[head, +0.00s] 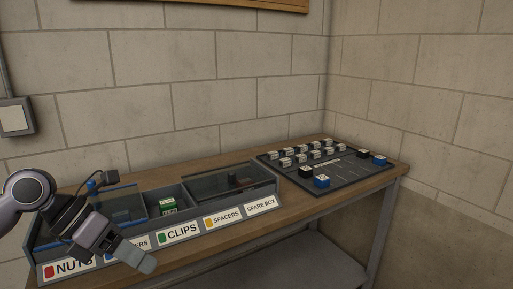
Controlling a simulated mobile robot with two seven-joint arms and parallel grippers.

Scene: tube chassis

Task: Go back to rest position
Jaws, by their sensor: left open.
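My left gripper (128,252) comes in from the left and hangs in front of the left end of a grey divided bin (88,240). It is open, and I see nothing held in it. It partly hides the bin's front labels, including NUTS (72,268). My right gripper is not in the head view.
A dark board (345,182) with several small white, black and blue blocks lies at the right. Bare bench lies along the front edge. Block walls stand behind.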

